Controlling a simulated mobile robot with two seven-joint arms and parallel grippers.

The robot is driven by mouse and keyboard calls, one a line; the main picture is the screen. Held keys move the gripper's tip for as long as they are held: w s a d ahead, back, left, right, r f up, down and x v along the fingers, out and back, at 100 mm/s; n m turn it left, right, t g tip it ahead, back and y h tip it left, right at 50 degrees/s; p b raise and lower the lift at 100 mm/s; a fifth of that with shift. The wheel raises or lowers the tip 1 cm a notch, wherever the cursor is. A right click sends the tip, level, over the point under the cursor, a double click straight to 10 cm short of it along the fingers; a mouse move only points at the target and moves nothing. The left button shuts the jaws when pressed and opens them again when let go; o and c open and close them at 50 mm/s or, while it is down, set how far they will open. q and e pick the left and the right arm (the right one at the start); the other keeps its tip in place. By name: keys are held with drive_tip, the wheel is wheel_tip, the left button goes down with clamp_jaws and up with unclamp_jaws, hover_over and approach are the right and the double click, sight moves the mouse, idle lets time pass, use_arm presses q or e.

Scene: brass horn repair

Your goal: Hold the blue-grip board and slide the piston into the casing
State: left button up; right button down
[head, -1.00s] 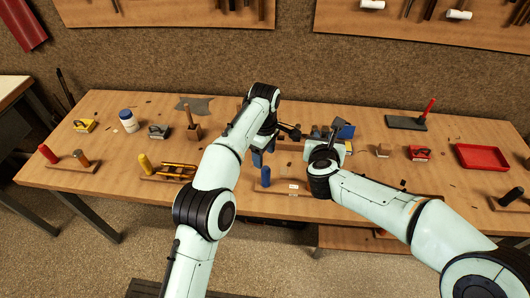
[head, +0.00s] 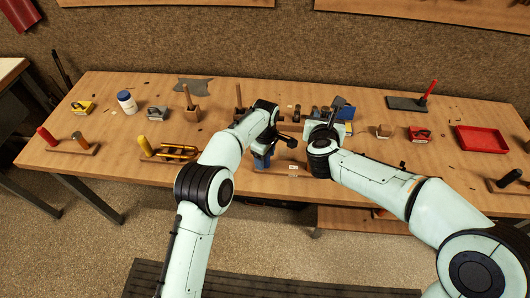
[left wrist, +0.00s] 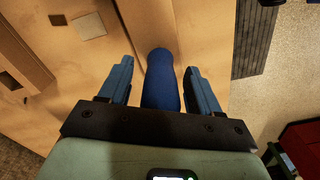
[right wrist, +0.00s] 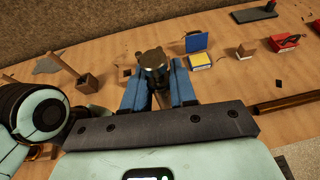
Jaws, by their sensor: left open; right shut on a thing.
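The blue grip (left wrist: 160,85) stands up between the two fingers of my left gripper (left wrist: 158,66) in the left wrist view. These fingers are open, with a gap showing on each side of the grip. The board (head: 280,168) under it lies along the front of the bench, partly covered by my left gripper (head: 262,158) in the head view. My right gripper (right wrist: 159,66) is shut on a dark brass-coloured cylinder, seemingly the piston (right wrist: 152,57). In the head view my right gripper (head: 332,114) is over the bench's middle, behind the board. I cannot make out the casing.
A blue-and-yellow block (right wrist: 200,62) lies just beyond my right gripper. A red tray (head: 481,139) and red block (head: 419,134) are to the right. A yellow-grip board (head: 165,152) and red-grip board (head: 65,147) lie left along the front edge.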

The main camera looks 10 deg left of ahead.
use_arm(q)
clamp_jaws()
use_arm(e)
drive_tip(key=shift+f+m+h, duration=0.6)
drive_tip(key=shift+f+h, duration=0.1)
drive_tip(key=shift+f, duration=0.3)
wheel_tip(320, 180, down, 9)
drive_tip(key=shift+f, duration=0.2)
drive_tip(key=shift+f, duration=0.65)
drive_tip(key=c, duration=0.9)
unclamp_jaws()
